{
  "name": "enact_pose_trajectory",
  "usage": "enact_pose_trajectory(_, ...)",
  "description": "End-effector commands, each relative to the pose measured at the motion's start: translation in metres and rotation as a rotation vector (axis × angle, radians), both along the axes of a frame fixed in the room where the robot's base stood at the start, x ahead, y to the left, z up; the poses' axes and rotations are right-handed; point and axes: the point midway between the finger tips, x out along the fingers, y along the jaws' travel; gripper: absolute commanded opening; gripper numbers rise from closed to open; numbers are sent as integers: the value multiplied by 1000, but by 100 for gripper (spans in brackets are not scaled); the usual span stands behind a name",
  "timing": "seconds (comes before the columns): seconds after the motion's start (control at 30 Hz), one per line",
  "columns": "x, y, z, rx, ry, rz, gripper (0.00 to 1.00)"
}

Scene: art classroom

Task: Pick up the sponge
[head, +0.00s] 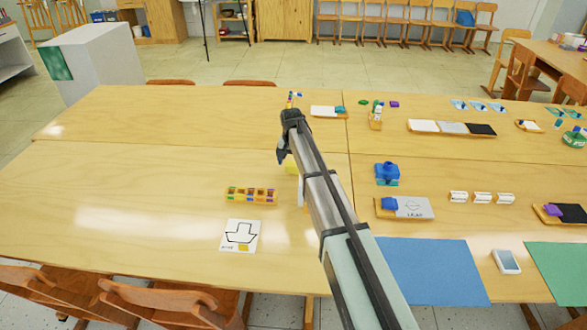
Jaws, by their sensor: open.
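My gripper (282,156) hangs over the middle of the table, left of the seam, with its fingers pointing down; the gap between them is hardly visible from here. A pale yellow block (291,168), possibly the sponge, shows just below and right of the fingertips. My arm hides part of it, so I cannot tell its full shape or whether the fingers touch it. A white upright piece (301,191) shows beside my arm, also partly hidden.
To the right are a blue stamp-like block (387,173), a LEAF tray (412,208) and a blue sheet (433,272). The table's left part is clear.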

Motion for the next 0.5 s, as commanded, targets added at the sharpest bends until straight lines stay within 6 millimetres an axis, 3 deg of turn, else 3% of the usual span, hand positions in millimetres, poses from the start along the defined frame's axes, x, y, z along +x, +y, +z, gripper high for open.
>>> enact_pose_trajectory(0.2, 4, -1, -23, 0, 0, 0, 96)
enact_pose_trajectory(0.4, 4, -1, -23, 0, 0, 0, 96)
enact_pose_trajectory(0.5, 4, -1, -23, 0, 0, 0, 88)
